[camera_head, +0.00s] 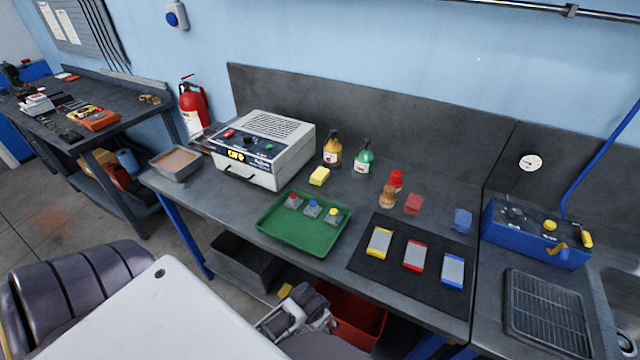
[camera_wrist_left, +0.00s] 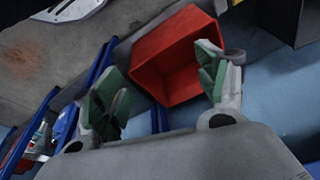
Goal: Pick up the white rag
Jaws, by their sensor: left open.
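I cannot make out a white rag in either view. My left gripper (camera_head: 296,322) is low in front of the bench, below the tabletop and beside the red bin (camera_head: 352,318). In the left wrist view the gripper (camera_wrist_left: 160,90) has its two green-padded fingers spread wide with nothing between them. The red bin (camera_wrist_left: 172,48) shows beyond the fingers there. My right gripper is not in view.
A blue unit (camera_head: 525,240) stands right. A dark bin (camera_head: 240,262) sits below.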

